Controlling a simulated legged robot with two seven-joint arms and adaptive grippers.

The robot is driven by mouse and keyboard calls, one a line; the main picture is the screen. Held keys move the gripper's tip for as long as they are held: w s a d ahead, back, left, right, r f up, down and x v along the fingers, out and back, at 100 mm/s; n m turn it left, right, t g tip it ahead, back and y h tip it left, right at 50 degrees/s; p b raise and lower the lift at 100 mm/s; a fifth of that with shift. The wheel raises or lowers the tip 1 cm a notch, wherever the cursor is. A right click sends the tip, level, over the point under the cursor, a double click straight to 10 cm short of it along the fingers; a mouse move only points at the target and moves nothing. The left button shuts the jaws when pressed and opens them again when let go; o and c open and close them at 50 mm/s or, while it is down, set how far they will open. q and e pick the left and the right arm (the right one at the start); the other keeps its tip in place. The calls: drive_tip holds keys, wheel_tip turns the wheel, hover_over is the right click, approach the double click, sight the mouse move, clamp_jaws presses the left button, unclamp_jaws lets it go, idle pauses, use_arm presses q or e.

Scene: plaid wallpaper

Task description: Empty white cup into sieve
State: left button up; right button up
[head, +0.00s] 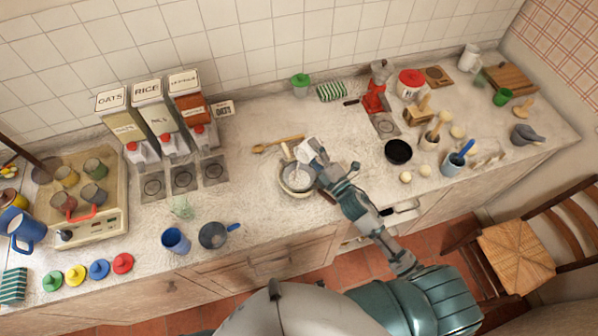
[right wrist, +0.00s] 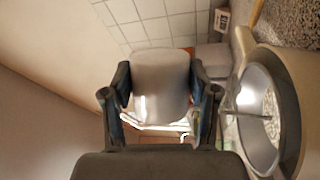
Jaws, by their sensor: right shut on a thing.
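The white cup (head: 307,149) is in my right gripper (head: 318,157), tilted, above the metal-rimmed round vessel (head: 297,179), which I take as the sieve. In the right wrist view the cup (right wrist: 160,85) sits between the two fingers (right wrist: 160,100), which are closed on its sides. The sieve's rim (right wrist: 243,90) is just right of the cup there, with speckled grey inside. I cannot tell whether anything is coming out of the cup. The cup's inside is hidden. My left gripper is not in view.
A wooden spoon (head: 278,145) lies behind the sieve. A blue cup (head: 176,240) and a dark pan with a blue handle (head: 213,235) stand at the front left. A black bowl (head: 398,151) is to the right. Dispensers (head: 150,105) stand at the back left.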

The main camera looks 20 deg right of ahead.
drive_tip(key=shift+d, duration=0.25)
drive_tip(key=shift+d+r+n, duration=0.1)
drive_tip(key=shift+d+n, duration=0.05)
drive_tip(key=shift+n, duration=0.25)
drive_tip(key=shift+s+a+y, duration=0.1)
drive_tip(key=shift+a+y, duration=0.1)
drive_tip(key=shift+y, duration=0.1)
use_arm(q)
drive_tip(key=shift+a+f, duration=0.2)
use_arm(e)
drive_tip(key=shift+a+r+n, duration=0.1)
drive_tip(key=shift+a+n, duration=0.15)
drive_tip(key=shift+n, duration=0.15)
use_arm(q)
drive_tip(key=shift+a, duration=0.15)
use_arm(e)
drive_tip(key=shift+d, duration=0.1)
use_arm(q)
drive_tip(key=shift+b, duration=0.3)
use_arm(e)
drive_tip(key=shift+d+r+n, duration=0.1)
drive_tip(key=shift+d+n, duration=0.05)
drive_tip(key=shift+n, duration=0.25)
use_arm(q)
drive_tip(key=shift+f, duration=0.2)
use_arm(e)
drive_tip(key=shift+s+a+r+n, duration=0.1)
drive_tip(key=shift+a+n, duration=0.2)
drive_tip(key=shift+n, duration=0.1)
